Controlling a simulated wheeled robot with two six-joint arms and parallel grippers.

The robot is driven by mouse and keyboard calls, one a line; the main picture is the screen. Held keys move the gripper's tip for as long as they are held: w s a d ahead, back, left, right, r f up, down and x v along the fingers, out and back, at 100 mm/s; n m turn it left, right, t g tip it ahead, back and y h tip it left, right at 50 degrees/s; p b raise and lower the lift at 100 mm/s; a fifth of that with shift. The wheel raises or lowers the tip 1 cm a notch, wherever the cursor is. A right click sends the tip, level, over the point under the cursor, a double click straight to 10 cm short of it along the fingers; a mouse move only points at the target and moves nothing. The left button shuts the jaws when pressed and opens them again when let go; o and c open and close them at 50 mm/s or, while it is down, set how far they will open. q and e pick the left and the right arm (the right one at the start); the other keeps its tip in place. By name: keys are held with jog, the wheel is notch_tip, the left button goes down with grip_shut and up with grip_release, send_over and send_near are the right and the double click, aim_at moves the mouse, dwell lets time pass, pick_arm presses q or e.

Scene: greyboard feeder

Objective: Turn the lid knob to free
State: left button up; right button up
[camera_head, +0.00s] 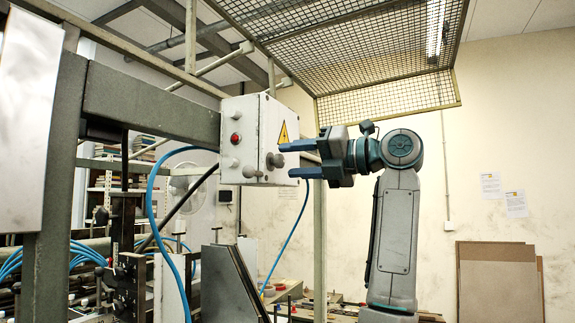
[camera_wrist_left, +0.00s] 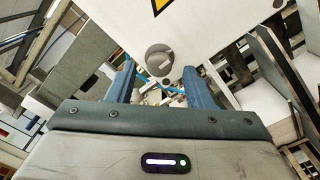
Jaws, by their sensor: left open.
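A white control box (camera_head: 243,135) hangs at the end of a grey beam. Its lid carries a yellow warning triangle and a grey round knob (camera_head: 275,160) below it. In the left wrist view the knob (camera_wrist_left: 160,61) shows face-on, with a raised grip bar lying diagonally. My left gripper (camera_head: 288,160) is open, its two blue fingers pointing at the lid, one higher and one lower than the knob. In the left wrist view the open fingers (camera_wrist_left: 162,80) lie left and right, just below the knob. The knob appears free of them. My right gripper is not in view.
The box's side carries a red button (camera_head: 236,139) and pale knobs. A blue cable (camera_head: 152,215) loops below the beam. A mesh guard (camera_head: 375,55) hangs overhead. Brown boards (camera_head: 497,285) lean on the right wall. Space around my arm looks clear.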

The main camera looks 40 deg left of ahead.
pick_arm(q)
jog(key=b+v, duration=0.1)
jog(key=v, duration=0.7)
jog(key=shift+d+b, duration=0.3)
jog(key=shift+b, duration=0.05)
